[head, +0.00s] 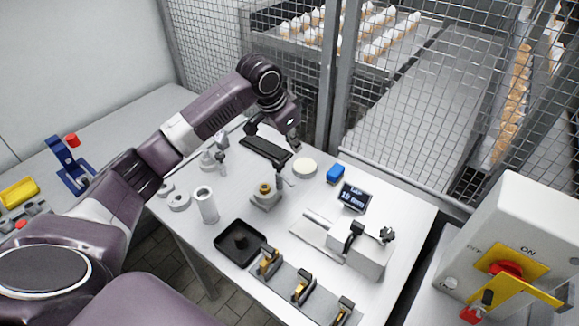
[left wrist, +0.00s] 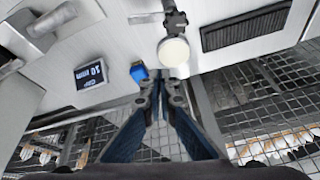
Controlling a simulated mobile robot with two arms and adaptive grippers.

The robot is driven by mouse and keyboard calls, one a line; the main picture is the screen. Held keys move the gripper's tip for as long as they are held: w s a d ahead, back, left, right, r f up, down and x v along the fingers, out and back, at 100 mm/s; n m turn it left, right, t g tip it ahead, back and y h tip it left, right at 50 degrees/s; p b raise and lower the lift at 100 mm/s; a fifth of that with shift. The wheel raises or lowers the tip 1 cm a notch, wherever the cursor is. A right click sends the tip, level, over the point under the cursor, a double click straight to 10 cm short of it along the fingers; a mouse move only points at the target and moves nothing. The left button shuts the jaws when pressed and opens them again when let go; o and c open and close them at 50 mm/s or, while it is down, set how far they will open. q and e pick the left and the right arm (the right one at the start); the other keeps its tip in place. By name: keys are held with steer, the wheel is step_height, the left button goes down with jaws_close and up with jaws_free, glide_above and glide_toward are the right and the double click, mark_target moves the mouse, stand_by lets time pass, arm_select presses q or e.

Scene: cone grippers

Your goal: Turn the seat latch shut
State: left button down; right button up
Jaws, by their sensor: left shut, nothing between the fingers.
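My left gripper (head: 294,146) is at the back of the table, above the area by the white round disc (head: 304,167). In the left wrist view its fingers (left wrist: 161,80) are together, with nothing between them. A light grey block fixture (head: 365,255) with black lever-like parts (head: 354,234) stands on the right part of the table, well apart from the gripper. I cannot tell for sure which part is the seat latch, or its angle. A small stand with a brass-coloured piece (head: 265,188) is left of the fixture. My right gripper is not in view.
A blue block (head: 336,173) and a small display (head: 354,197) sit between gripper and fixture. A black tray (head: 240,244) and a plate with several brass-and-black clamps (head: 302,291) are in front. A wire mesh fence (head: 400,130) borders the back. A switch box (head: 520,235) is at right.

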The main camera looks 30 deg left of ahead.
arm_select(q)
steer(key=shift+n+g, duration=0.3)
steer(key=shift+g, duration=0.2)
steer(key=f+p, duration=0.1)
steer(key=f, duration=0.1)
steer(key=s+f+p, duration=0.1)
steer(key=f+p, duration=0.1)
steer(key=f, duration=0.1)
steer(key=f+p, duration=0.1)
steer(key=f, duration=0.2)
steer(key=shift+s+f, duration=0.25)
steer(key=shift+s, duration=0.1)
steer(key=shift+s+a+p, duration=0.1)
steer(key=shift+s+p, duration=0.2)
steer(key=shift+f, duration=0.1)
steer(key=shift+w, duration=0.15)
